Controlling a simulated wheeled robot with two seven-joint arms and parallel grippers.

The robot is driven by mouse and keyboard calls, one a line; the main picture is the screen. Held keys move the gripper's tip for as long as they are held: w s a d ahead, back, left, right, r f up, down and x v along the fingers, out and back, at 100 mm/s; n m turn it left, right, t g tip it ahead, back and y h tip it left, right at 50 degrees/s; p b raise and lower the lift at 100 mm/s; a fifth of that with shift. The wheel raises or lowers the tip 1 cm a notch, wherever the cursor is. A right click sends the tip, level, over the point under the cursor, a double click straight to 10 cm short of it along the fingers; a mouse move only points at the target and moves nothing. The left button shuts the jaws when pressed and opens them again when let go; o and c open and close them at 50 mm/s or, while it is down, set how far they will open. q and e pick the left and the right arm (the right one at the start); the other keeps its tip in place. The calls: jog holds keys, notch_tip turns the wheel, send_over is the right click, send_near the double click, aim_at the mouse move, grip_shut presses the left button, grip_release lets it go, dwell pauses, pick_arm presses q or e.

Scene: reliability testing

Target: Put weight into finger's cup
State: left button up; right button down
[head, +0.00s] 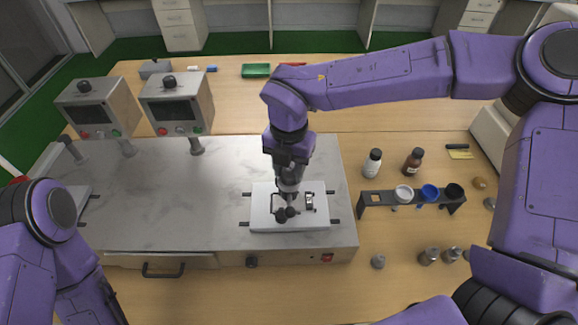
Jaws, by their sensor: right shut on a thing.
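My right gripper (289,190) points down over the white plate (262,222) on the metal test bench. It is shut on a small greyish thing, likely a weight, which is mostly hidden by the fingers. Just below the fingertips is the dark finger mechanism (284,214) on the plate. Its cup is too small and covered to make out, and I cannot tell if the held thing touches it. Loose metal weights stand on the table at the right: one (378,262) near the bench, others (429,257) farther right. My left arm is at the lower left; its gripper is out of view.
Two grey control boxes (176,102) stand on posts at the bench's back left. A dark rack (377,198) with white, blue and black cups is right of the bench. A white bottle (372,163) and a brown bottle (413,162) stand behind it.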

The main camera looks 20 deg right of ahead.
grip_release()
dwell(0.4)
jog(key=shift+r, duration=0.1)
dwell(0.3)
notch_tip(320, 180, up, 7)
jog(key=p, duration=0.5)
jog(key=shift+p, duration=0.3)
